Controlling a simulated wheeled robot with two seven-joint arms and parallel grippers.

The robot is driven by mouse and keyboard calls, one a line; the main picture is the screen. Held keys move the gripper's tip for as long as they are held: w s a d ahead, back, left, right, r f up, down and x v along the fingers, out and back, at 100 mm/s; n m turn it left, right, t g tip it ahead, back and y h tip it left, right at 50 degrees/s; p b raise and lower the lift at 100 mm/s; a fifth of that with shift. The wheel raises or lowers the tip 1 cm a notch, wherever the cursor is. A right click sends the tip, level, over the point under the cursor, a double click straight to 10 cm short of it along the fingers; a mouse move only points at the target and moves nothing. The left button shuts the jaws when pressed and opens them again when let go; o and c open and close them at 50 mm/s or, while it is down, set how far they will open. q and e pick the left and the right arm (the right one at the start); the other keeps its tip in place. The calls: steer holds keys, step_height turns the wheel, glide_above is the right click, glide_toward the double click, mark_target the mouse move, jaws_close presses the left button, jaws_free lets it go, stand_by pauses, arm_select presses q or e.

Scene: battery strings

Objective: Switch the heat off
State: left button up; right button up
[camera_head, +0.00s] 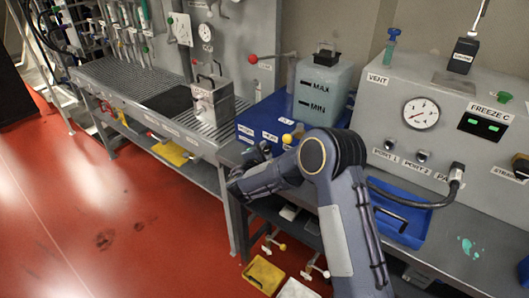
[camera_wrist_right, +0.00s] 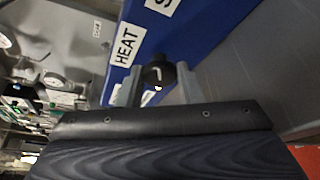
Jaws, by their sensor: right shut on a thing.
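The black heat knob (camera_wrist_right: 158,72) sticks out from the blue panel beside the white HEAT label (camera_wrist_right: 125,45) in the right wrist view. A pale mark shows on the knob's face. My right gripper (camera_wrist_right: 160,86) has one finger on each side of the knob and is shut on it. In the head view my right gripper (camera_head: 252,160) is at the front of the blue unit (camera_head: 268,115), and my wrist and forearm hide much of that area. My left gripper does not show.
A clear tank (camera_head: 318,90) with MAX and MIN marks stands on the blue unit. A grey gauge panel (camera_head: 395,85) is to the right, with a blue tray (camera_head: 400,215) before it. A metal box (camera_head: 213,100) stands on the left bench. The red floor (camera_head: 110,215) is open.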

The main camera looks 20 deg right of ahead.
steer(key=shift+a+r+n+g, duration=0.1)
steer(key=shift+n+g, duration=0.4)
steer(key=shift+n, duration=0.3)
steer(key=shift+r+n+g, duration=0.1)
steer(key=shift+n+g, duration=0.3)
steer(key=shift+n, duration=0.2)
steer(key=n+g+h+p, duration=0.1)
steer(key=n+p, duration=0.2)
steer(key=shift+w+r+g, duration=0.1)
steer(key=shift+g, duration=0.3)
steer(key=shift+w+n+g+h+p, duration=0.1)
steer(key=shift+n+g+h+p, duration=0.5)
steer(key=shift+n+p, duration=0.5)
steer(key=shift+n, duration=0.3)
steer(key=o, duration=1)
steer(key=shift+c, duration=0.2)
